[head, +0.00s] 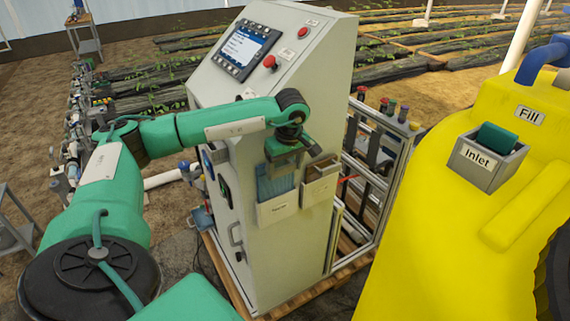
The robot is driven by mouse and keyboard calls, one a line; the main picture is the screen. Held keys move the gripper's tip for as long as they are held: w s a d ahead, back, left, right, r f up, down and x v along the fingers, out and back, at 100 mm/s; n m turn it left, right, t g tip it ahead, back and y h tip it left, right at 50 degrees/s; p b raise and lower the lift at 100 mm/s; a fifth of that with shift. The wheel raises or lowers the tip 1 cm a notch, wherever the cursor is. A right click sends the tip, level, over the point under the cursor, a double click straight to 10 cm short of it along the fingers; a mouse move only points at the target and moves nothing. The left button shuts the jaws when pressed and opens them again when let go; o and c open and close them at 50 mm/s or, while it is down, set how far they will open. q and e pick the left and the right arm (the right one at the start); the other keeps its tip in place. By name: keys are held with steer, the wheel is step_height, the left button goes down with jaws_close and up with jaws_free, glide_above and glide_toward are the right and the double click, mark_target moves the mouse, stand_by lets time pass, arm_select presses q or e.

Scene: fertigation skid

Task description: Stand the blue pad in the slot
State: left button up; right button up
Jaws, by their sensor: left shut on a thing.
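The blue pad (275,187) is upright at the front of the grey cabinet, its lower part behind the wall of a pale labelled pocket (278,210). My left gripper (283,164) is just above it, pointing down, shut on the pad's top edge. The gripper hides that edge, and I cannot tell how deep the pad sits. A second labelled pocket (318,192), right next to the first, has a brown thing in it. My right gripper is not in view.
The grey control cabinet (235,85) has a screen and red buttons. A metal frame (370,165) with coloured-top parts stands to its right. A yellow tank (430,230) with a grey Inlet box (488,162) fills the right side.

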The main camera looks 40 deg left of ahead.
arm_select(q)
steer(key=shift+f+b, duration=2.15)
steer(key=shift+f, duration=1.05)
steer(key=o, duration=1.6)
steer(key=shift+c, duration=0.2)
